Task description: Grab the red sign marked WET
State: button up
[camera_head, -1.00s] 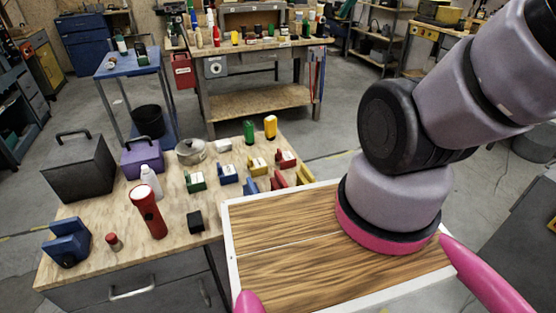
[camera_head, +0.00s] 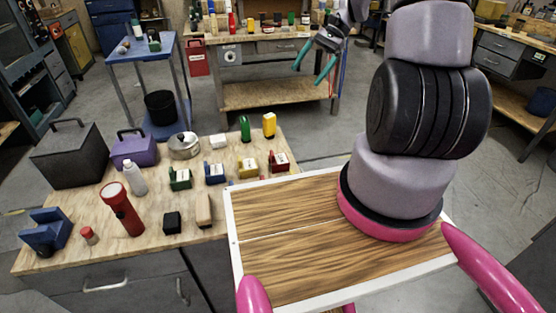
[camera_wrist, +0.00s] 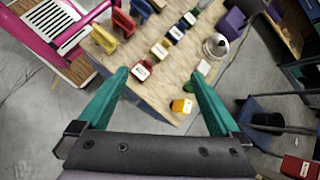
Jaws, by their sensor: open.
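A small red sign (camera_head: 279,161) with a white label stands at the right end of a row of labelled signs on the wooden table. It also shows in the wrist view (camera_wrist: 142,70), between and beyond my fingertips. Its lettering is too small to read. Beside it stand yellow (camera_head: 248,164), blue (camera_head: 214,173) and green (camera_head: 180,178) signs. My gripper (camera_head: 315,62) has teal fingers, spread open and empty. It is high beyond the table's far edge in the head view; in the wrist view (camera_wrist: 158,74) its fingers point towards the table.
A yellow item (camera_head: 269,124) and a green item (camera_head: 245,128) stand behind the signs, with a round metal tin (camera_head: 184,145) to the left. Red, blue and yellow upright pieces (camera_wrist: 123,22) show near the sign in the wrist view. A back workbench (camera_head: 270,95) stands behind.

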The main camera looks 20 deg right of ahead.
notch_tip(320, 180, down, 16)
jog(key=d+m+y, duration=0.2)
jog(key=m+y, duration=0.1)
jog(key=y, duration=0.2)
jog(key=m+t+y, duration=0.3)
jog(key=m+y, duration=0.1)
jog(key=m, duration=0.1)
send_near(279, 159)
jog(key=a, duration=0.3)
jog(key=a+f, duration=0.1)
jog(key=a, duration=0.6)
jog(key=shift+w+f, duration=0.25)
jog(key=shift+f, duration=0.15)
jog(key=shift+c, duration=0.3)
jog(key=c, duration=1.3)
jog(key=shift+r, duration=0.15)
